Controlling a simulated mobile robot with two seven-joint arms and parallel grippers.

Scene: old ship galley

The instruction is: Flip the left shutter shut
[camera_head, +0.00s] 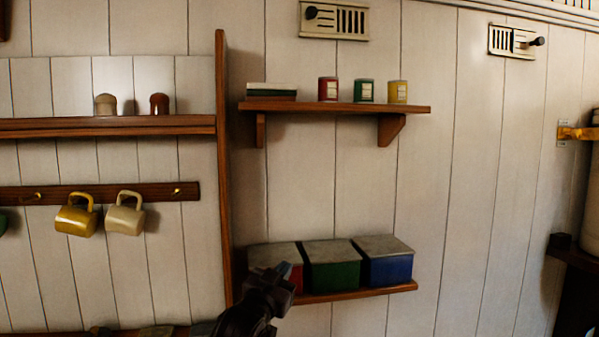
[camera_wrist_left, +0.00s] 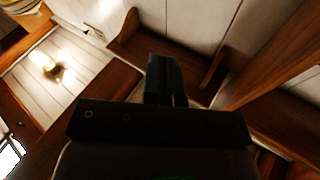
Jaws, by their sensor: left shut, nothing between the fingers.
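The left shutter (camera_head: 334,19) is a cream metal vent plate high on the planked wall, at the top of the head view. Its dark round knob (camera_head: 311,13) sits at the left end, and dark slots show to the right of it. My left gripper (camera_head: 285,275) is far below it, in front of the red box on the low shelf. The left gripper's dark fingers (camera_wrist_left: 166,80) are together and empty in the left wrist view. My right gripper is not in view.
A similar vent (camera_head: 512,41) hangs at the upper right, its knob at the right end. The upper shelf (camera_head: 340,106) carries small tins and lies between gripper and shutter. The low shelf (camera_head: 350,293) holds red, green and blue boxes. A wooden upright (camera_head: 223,170) stands left.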

